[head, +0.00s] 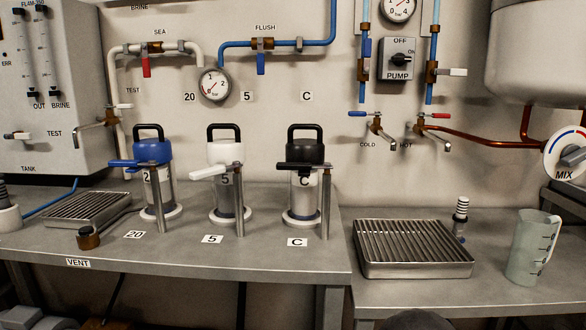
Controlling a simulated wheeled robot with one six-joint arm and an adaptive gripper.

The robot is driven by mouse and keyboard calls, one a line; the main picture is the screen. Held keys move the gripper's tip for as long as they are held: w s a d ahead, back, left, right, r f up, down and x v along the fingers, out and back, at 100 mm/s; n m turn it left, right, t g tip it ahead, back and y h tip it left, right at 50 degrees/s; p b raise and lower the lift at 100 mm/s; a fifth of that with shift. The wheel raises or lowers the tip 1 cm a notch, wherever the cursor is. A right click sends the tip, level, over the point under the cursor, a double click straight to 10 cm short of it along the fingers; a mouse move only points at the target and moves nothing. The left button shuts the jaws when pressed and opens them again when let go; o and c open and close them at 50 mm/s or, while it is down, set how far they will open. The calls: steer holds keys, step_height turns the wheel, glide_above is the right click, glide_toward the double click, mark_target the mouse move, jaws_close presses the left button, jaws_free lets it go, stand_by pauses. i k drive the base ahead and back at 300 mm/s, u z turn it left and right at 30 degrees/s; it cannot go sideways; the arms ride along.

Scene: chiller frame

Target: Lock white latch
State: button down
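The white latch (209,172) is a short white lever on the middle filter canister, the one with the white cap (223,153) and black handle. It pivots at the top of a metal post (239,205) in front of the canister. The lever lies across the front of the canister, its free end pointing left and slightly down. Whether it is engaged cannot be told from this view. The canister stands upright on a white base ring, behind the "5" label (212,239). My gripper is not in view.
A blue-capped canister (152,151) with a blue latch stands left, a black-capped one (305,152) with a black latch right. A brass vent cup (88,238) and drain tray (90,208) are further left. A rack tray (415,268) and jug (530,248) stand right. The bench front is mostly clear.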

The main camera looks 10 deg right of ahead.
mark_target(208, 172)
steer(key=z, duration=0.25)
steer(key=k, duration=1)
steer(key=u, duration=1.45)
steer(key=i, duration=0.5)
